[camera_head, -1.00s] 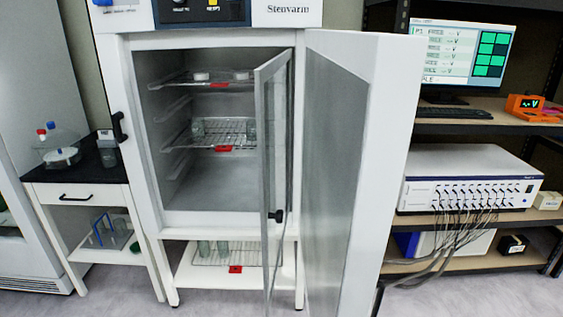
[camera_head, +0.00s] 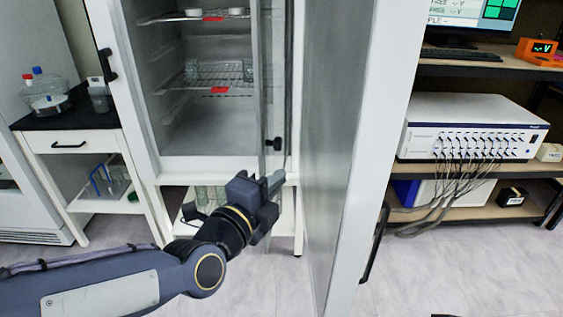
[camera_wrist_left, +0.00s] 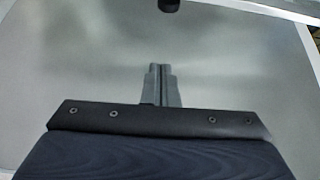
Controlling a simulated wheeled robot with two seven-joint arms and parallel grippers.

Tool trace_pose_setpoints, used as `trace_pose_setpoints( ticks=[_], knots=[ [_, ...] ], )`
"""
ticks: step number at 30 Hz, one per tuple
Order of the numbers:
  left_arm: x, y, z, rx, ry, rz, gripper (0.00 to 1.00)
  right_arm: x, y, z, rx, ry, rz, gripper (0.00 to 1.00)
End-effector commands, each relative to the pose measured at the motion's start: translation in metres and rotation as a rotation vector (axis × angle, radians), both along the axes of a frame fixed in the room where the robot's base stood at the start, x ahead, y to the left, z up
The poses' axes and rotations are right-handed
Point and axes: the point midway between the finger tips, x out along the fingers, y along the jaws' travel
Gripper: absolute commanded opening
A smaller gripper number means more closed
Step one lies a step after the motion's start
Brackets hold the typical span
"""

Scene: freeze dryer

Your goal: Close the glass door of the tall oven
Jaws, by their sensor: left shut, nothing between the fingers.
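The tall oven (camera_head: 135,110) stands with its chamber open. Its glass door (camera_head: 271,85) is swung outward and seen nearly edge-on, with a small black knob (camera_head: 275,145). The solid outer door (camera_head: 345,120) is also open, to the right of the glass door. My left gripper (camera_head: 276,182) is shut and empty, at the glass door's lower part just below the knob. In the left wrist view its fingertips (camera_wrist_left: 160,68) point at a broad grey pane, with a black knob (camera_wrist_left: 170,5) at the top edge. Whether they touch the pane I cannot tell. My right gripper is out of view.
Wire racks with red tags (camera_head: 219,90) sit inside the chamber. A small black-topped table (camera_head: 60,115) stands on the left. Shelving with a white instrument (camera_head: 470,125) and hanging cables stands on the right. Floor is clear in front.

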Motion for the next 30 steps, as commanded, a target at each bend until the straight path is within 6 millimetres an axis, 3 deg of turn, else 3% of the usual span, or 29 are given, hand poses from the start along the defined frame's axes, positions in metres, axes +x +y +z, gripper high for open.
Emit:
trace_pose_setpoints(
  ticks=[8,18,24,30],
  knots=[
    [0.025,-0.018,-0.001,0.025,-0.032,0.002,0.00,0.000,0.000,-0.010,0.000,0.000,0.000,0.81],
    [0.088,-0.053,-0.001,0.024,-0.029,0.002,0.00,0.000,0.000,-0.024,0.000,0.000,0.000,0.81],
    [0.093,-0.024,0.001,0.019,-0.031,0.005,0.00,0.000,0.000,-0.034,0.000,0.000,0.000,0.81],
    [0.094,-0.014,0.002,0.021,-0.030,0.002,0.00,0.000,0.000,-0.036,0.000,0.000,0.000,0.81]
  ],
)
